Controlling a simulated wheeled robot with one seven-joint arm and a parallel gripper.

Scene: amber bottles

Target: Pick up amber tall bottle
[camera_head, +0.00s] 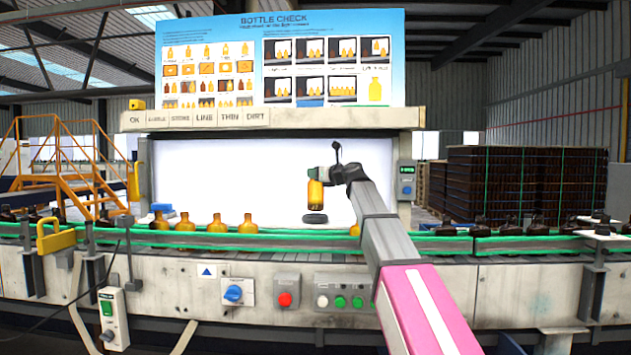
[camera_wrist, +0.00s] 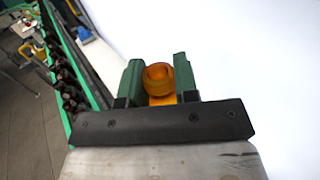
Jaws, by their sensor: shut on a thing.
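An amber tall bottle (camera_head: 315,194) hangs upright in my gripper (camera_head: 322,174), in front of the white lit panel and above the conveyor. In the wrist view my gripper (camera_wrist: 158,82) has its two green fingers on either side of the amber bottle (camera_wrist: 158,80), whose round mouth faces the camera. The fingers are shut on it near its top. The bottle's lower part is hidden in the wrist view. A dark oval object (camera_head: 315,218) shows just below the bottle; I cannot tell what it is.
Several amber bottles (camera_head: 217,223) stand on the conveyor between green rails (camera_head: 300,234) to the left, and one (camera_head: 354,230) stands beside my arm. Darker bottles line both conveyor ends. A white backlit panel (camera_head: 230,180) stands behind. A control panel (camera_head: 340,300) is below.

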